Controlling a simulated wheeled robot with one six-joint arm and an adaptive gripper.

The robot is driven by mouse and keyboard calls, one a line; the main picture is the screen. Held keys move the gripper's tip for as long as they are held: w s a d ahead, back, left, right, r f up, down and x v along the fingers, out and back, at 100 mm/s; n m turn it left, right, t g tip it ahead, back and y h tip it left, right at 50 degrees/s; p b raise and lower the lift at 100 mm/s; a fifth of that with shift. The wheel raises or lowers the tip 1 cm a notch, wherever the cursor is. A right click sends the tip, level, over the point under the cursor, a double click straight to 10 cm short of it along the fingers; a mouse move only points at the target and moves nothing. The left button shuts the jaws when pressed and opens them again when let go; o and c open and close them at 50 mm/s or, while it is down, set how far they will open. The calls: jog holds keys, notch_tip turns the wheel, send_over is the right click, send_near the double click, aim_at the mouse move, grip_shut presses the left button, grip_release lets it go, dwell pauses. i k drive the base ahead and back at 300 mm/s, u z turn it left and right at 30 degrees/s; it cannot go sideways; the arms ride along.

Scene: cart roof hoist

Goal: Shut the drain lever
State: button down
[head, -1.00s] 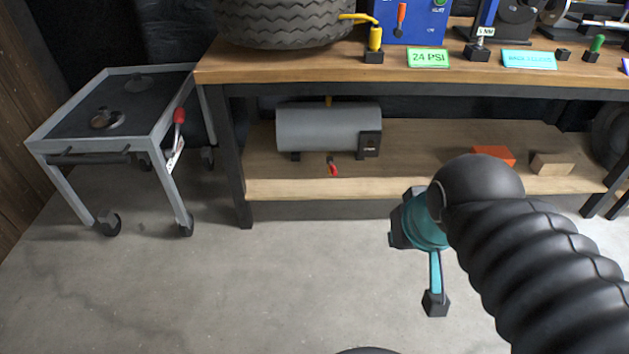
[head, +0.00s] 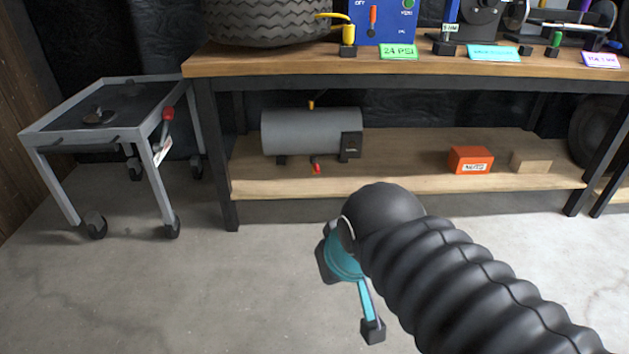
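A grey cylindrical tank (head: 300,131) lies on the lower shelf of the workbench. A small red-tipped lever (head: 316,169) shows under the tank, near the shelf surface; it looks like the drain lever. It is too small to tell its exact angle. My gripper (head: 352,285), black and teal, is in front of the bench, lower in the picture than the lever and apart from it. One teal finger with a black pad points down; the other finger is largely hidden by my arm, and nothing held is visible.
A grey cart (head: 95,112) with a red-handled lever (head: 168,115) stands left of the bench. An orange box (head: 470,160) and a wooden block (head: 530,162) sit right of the tank. The bench leg (head: 226,160) stands left of it. The concrete floor in front is clear.

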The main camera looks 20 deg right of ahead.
aim_at(315, 165)
jog(key=u, duration=1.6)
jog(key=k, duration=0.85)
jog(key=z, duration=1.65)
jog(key=i, duration=0.5)
jog(key=z, duration=0.05)
